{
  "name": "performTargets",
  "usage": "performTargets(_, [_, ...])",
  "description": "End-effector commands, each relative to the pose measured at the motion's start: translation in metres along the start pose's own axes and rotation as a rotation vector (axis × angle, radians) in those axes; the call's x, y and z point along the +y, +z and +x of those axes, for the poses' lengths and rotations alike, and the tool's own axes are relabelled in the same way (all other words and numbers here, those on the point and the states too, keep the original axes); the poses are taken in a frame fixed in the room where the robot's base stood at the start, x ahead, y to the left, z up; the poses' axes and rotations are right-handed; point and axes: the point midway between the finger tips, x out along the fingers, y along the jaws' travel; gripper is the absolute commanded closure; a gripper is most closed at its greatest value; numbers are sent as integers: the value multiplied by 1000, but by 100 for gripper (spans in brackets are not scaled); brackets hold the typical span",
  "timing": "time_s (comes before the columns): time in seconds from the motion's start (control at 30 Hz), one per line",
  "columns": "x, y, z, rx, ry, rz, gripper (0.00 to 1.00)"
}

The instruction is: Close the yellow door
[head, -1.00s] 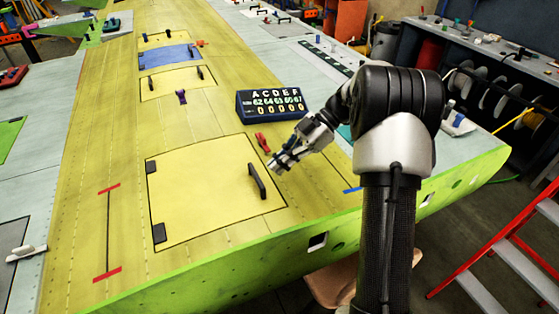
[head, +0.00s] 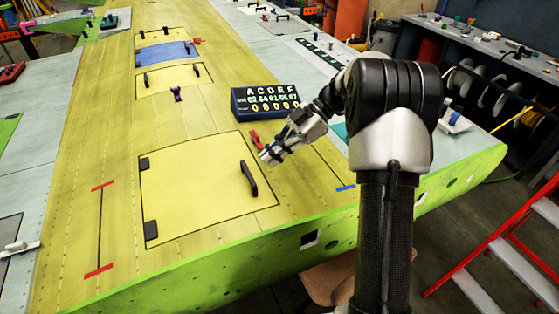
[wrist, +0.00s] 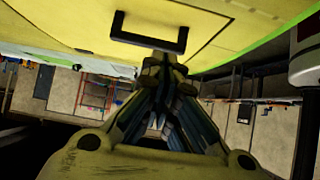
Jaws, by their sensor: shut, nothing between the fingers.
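The yellow door (head: 205,190) is a large square panel on the near end of the yellow wing skin. It lies flush with the skin, with two black hinges on its left edge and a black handle (head: 249,179) near its right edge. In the wrist view the door (wrist: 80,22) fills the top, and its black handle (wrist: 150,32) is just beyond the fingertips. My gripper (head: 268,158) is shut and empty, a little above the wing, up and to the right of the handle. It also shows in the wrist view (wrist: 165,65), apart from the handle as far as I can tell.
A dark blue counter box (head: 265,102) and a red clamp-like tool (head: 256,140) stand beyond my gripper. Smaller panels and a blue panel (head: 165,53) lie farther along the wing. A red stepladder (head: 500,235) stands on the floor at right.

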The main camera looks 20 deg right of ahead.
Motion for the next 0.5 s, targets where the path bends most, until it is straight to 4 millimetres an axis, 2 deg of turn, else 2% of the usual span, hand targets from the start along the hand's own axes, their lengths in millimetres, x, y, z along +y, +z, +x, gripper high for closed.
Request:
performTargets(0.03, [3, -13, -6, -1, 2, -2, 100])
performTargets(0.1, [2, 4, -23, -1, 5, 4, 100])
performTargets(0.3, [2, 25, -61, 0, 3, 2, 100])
performTargets(0.5, [2, 37, -84, 1, 2, 1, 100])
